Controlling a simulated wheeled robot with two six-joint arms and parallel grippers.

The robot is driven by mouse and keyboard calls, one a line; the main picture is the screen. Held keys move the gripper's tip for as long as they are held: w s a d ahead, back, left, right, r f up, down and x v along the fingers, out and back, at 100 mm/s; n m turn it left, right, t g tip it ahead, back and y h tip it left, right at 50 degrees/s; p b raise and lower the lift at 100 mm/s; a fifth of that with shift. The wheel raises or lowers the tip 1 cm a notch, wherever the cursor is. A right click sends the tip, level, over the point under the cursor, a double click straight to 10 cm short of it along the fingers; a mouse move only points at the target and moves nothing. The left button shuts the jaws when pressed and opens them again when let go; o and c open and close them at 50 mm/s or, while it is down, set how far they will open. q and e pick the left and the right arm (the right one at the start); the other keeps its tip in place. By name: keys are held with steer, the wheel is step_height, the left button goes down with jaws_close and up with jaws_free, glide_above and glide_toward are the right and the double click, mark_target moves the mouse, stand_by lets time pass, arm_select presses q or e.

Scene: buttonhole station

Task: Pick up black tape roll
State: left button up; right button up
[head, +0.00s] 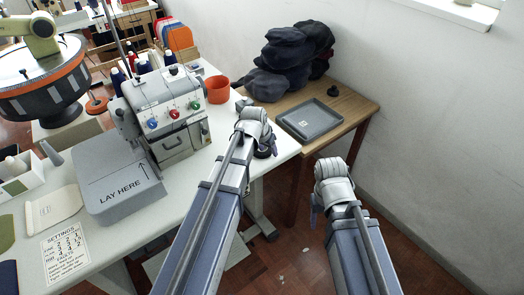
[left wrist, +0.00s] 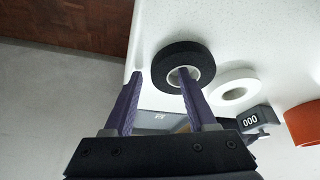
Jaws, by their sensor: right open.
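The black tape roll (left wrist: 164,66) has a pale core and lies on the white table near its edge in the left wrist view. My left gripper (left wrist: 160,74) is open at the roll. One fingertip overlaps the roll's core hole and the other is just outside its left rim; I cannot tell whether they touch it. In the head view my left gripper (head: 267,148) is at the white table's right end, largely hidden by my own wrist. My right gripper (head: 314,212) hangs open, beyond the table's right edge and over the floor, partly hidden by its wrist.
A white tape roll (left wrist: 217,92), a counter marked 000 (left wrist: 262,118) and an orange cup (head: 218,90) are close by. The sewing machine (head: 165,110) stands to the left. A wooden table (head: 352,108) with a grey tray (head: 290,122) and dark caps (head: 285,55) is behind.

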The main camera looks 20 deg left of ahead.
mark_target(268, 152)
arm_select(q)
jaws_close()
stand_by(0.4)
step_height(268, 152, up, 10)
steer(key=p, duration=1)
